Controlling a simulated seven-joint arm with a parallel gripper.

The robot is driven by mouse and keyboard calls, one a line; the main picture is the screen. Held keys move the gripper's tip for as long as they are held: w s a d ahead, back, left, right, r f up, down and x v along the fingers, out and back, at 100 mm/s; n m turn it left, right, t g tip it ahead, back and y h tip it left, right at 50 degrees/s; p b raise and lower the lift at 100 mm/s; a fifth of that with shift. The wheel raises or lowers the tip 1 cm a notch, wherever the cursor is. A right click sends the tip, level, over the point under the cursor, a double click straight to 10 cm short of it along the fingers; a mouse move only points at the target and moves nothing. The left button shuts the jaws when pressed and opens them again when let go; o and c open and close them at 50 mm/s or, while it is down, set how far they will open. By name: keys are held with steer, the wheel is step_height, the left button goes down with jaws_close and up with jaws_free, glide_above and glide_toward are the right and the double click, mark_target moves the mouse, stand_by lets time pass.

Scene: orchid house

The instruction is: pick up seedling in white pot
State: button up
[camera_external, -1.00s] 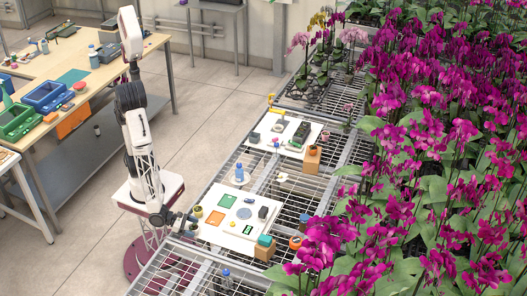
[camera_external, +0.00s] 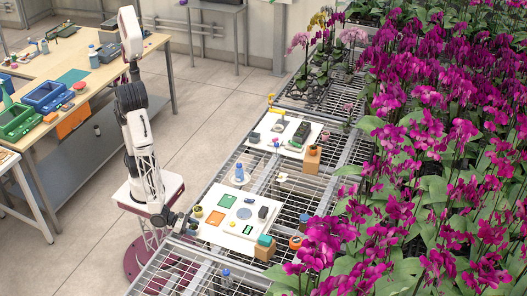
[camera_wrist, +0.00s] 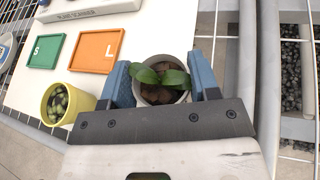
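The seedling (camera_wrist: 165,77), with a few broad green leaves, stands in a small whitish pot (camera_wrist: 181,98) with brown filling. My gripper (camera_wrist: 160,72) has one blue finger at the left of the pot and one at the right. Both fingers lie very close to the pot's sides. I cannot tell whether they press on it. The palm hides the near side of the pot. In the external view my gripper (camera_external: 183,220) is low at the near-left edge of the white board, and the pot is too small to make out there.
A yellow pot (camera_wrist: 55,103) stands left of the gripper, near the orange L card (camera_wrist: 97,50) and green S card (camera_wrist: 45,51) on the white board (camera_wrist: 140,28). The bench's metal rail and mesh (camera_wrist: 238,60) lie at the right. Orchids (camera_external: 440,150) crowd the right side.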

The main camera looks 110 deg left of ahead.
steer(key=shift+c, duration=1.3)
steer(key=shift+r, duration=0.15)
steer(key=shift+r, duration=1.1)
steer(key=s+a+r, duration=0.1)
steer(key=s+a, duration=0.2)
steer(key=s, duration=0.4)
steer(key=s+a+r, duration=0.1)
steer(key=s+a, duration=0.2)
steer(key=s, duration=0.4)
steer(key=shift+s+a+r, duration=0.25)
steer(key=shift+s+a, duration=0.05)
steer(key=shift+w+d, duration=0.1)
steer(key=shift+w, duration=0.1)
